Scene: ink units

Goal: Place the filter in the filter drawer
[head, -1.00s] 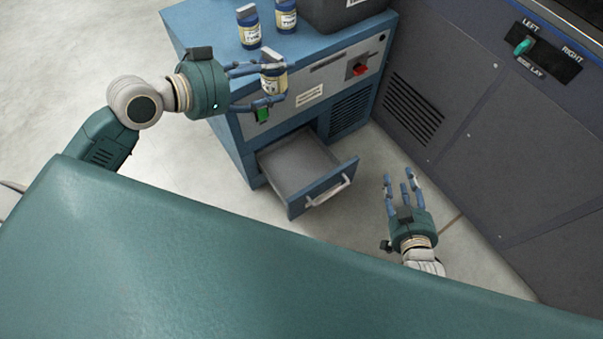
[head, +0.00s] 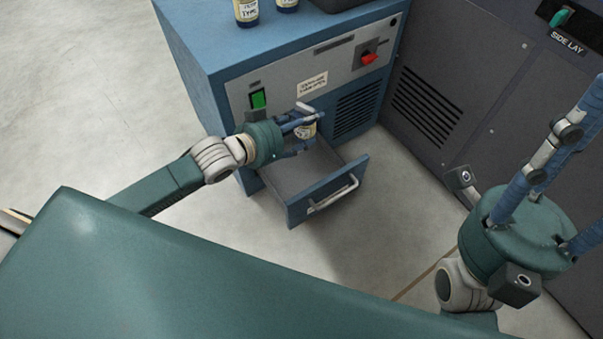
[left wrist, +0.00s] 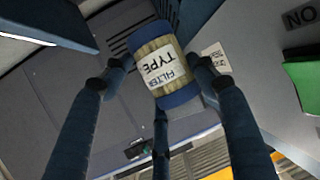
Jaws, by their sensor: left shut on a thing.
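The filter (head: 307,129), a small cylinder with blue ends and a pale middle, is held in my left gripper (head: 303,133). In the left wrist view the filter (left wrist: 160,68) is tilted between the blue fingers, its "FILTER TYPE" label facing the camera. The filter drawer (head: 326,202) is pulled open from the blue cabinet's lower front, and its visible floor is bare. My left gripper is shut on the filter, above the back part of the drawer in the head view; the height gap is unclear. My right gripper (head: 562,165) is open and empty at the right, fingers spread.
The blue cabinet (head: 205,45) carries two more filters (head: 246,12) and part of a dark box (head: 345,4) on top. A green switch (head: 258,98) and red switch (head: 369,58) are on its front. A dark machine (head: 455,75) stands at the right. Floor is clear before the drawer.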

